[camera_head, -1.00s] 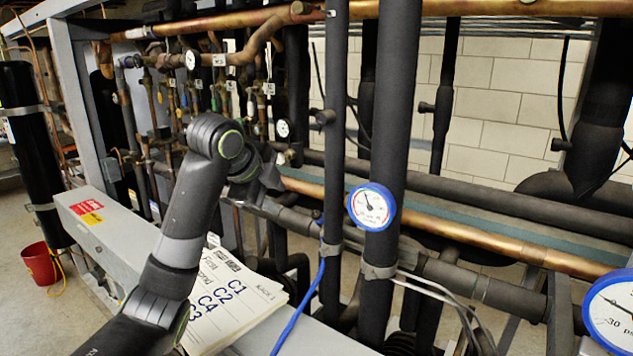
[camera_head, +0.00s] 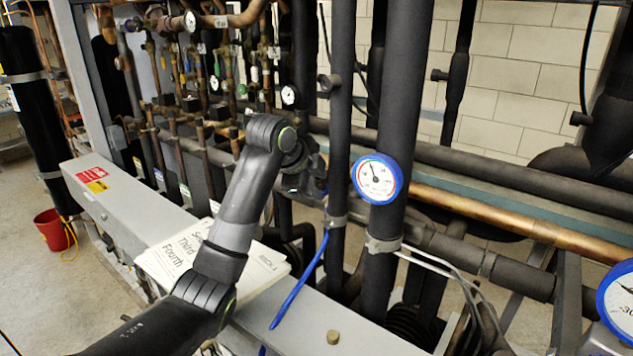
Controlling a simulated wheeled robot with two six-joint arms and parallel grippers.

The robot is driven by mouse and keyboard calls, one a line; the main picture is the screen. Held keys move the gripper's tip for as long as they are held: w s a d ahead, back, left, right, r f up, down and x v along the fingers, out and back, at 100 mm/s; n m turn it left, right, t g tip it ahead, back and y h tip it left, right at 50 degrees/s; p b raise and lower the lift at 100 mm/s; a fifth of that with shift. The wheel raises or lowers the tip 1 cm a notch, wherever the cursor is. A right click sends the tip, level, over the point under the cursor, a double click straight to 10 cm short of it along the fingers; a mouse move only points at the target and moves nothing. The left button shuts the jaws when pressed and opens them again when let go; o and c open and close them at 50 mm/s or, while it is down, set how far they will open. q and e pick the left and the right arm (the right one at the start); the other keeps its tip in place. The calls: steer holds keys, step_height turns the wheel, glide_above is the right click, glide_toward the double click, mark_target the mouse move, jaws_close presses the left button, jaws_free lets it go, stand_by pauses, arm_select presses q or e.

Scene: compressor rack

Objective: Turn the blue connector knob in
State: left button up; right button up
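My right gripper is not in view.
A blue-rimmed gauge (camera_head: 376,179) sits on the thick black pipe (camera_head: 399,110) to the right. Another gauge (camera_head: 618,302) is at the right edge. Paper sheets (camera_head: 160,262) lie on the grey beam (camera_head: 118,205) behind my arm. A red bucket (camera_head: 54,231) stands on the floor at left.

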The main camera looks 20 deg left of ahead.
arm_select(q)
steer(key=shift+n, duration=0.7)
steer(key=shift+s+n, duration=0.1)
steer(key=shift+n, duration=0.4)
steer(key=shift+d+n, duration=0.1)
steer(key=shift+n, duration=1.4)
steer(key=shift+r+n, duration=0.1)
steer(key=shift+n, duration=1.3)
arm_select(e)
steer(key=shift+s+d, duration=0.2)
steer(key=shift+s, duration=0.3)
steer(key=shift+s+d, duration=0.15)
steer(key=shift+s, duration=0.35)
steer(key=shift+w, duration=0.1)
